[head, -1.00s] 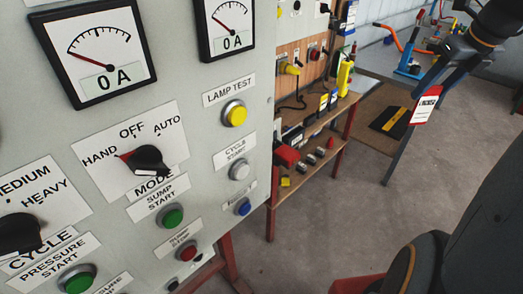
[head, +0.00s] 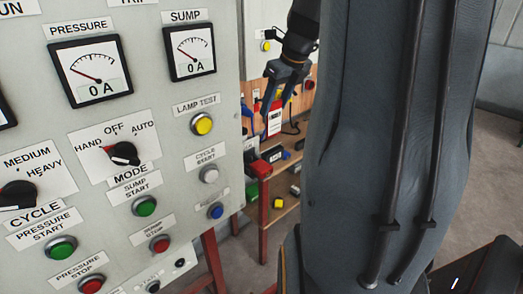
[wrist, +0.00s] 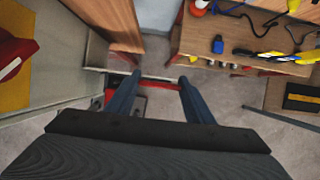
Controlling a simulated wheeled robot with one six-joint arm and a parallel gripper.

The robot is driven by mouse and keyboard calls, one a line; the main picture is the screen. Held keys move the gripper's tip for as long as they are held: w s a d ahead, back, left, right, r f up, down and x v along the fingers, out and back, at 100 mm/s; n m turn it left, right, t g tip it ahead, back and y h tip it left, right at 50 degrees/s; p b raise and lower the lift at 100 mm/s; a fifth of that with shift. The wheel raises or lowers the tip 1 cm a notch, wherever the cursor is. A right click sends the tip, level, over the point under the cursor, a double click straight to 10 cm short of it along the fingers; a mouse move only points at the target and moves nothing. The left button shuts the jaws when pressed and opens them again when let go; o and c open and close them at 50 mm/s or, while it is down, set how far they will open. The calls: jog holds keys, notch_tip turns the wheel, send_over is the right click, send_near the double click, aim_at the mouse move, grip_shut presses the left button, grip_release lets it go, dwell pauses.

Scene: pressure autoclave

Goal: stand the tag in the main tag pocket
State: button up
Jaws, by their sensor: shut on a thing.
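The tag (head: 275,120), white with a red band, hangs upright at the end of my gripper (head: 269,103) in the head view. My gripper is shut on it, beyond the right edge of the grey control panel (head: 222,130). In the wrist view the two blue fingers of my gripper (wrist: 160,78) are spread apart. A thin red strip shows between their tips; I cannot tell whether it is the tag seen edge-on. I cannot pick out the main tag pocket in either view.
The panel carries gauges, selector knobs and push buttons such as the yellow lamp test button (head: 202,124). Behind it stands a wooden bench with a red leg (head: 263,200). The wrist view shows the bench top (wrist: 225,38) with tools and cables. My arm hides the middle right.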

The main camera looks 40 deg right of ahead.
aim_at(274, 127)
notch_tip(274, 127, down, 9)
jog(key=shift+a+r+p, duration=0.1)
jog(key=shift+p, duration=0.7)
jog(key=shift+f, duration=0.25)
jog(key=o, duration=1.1)
jog(key=shift+o, duration=0.2)
jog(key=shift+r, duration=0.1)
jog(key=shift+r, duration=0.5)
jog(key=b+v, duration=0.2)
jog(key=v, duration=0.9)
jog(key=shift+s+r, duration=0.1)
